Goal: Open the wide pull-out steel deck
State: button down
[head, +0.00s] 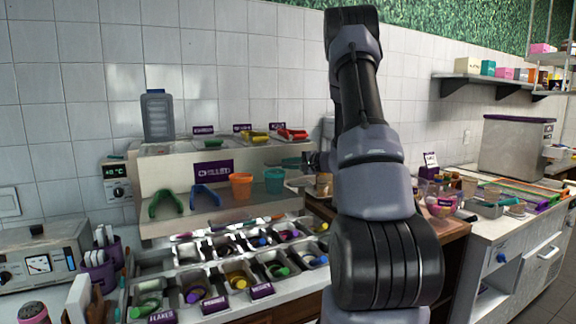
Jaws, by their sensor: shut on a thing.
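My arm rises through the middle of the view and hides much of what is behind it. Only a dark part of my gripper (316,160) shows, left of the arm and behind it. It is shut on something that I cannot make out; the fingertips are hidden. A flat pale steel piece (298,183) shows just below it, at the right end of the topping stand. I cannot tell whether it is the pull-out steel deck, and no deck handle is clear.
A steel topping station (190,250) with several small pans fills the front left. Orange (241,186) and teal (274,181) cups and tongs stand on the shelf behind it. A crowded counter with white drawers (535,262) is at the right. Floor shows at the lower right.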

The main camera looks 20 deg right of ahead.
jog(key=s, duration=0.5)
jog(key=shift+s+d+f, duration=0.1)
jog(key=shift+d+f, duration=0.05)
jog(key=c, duration=1.2)
grip_release()
jog(key=shift+s, duration=0.1)
jog(key=shift+o, duration=0.2)
jog(key=v, duration=1)
jog(key=shift+s+d, duration=0.15)
jog(key=shift+s, duration=0.2)
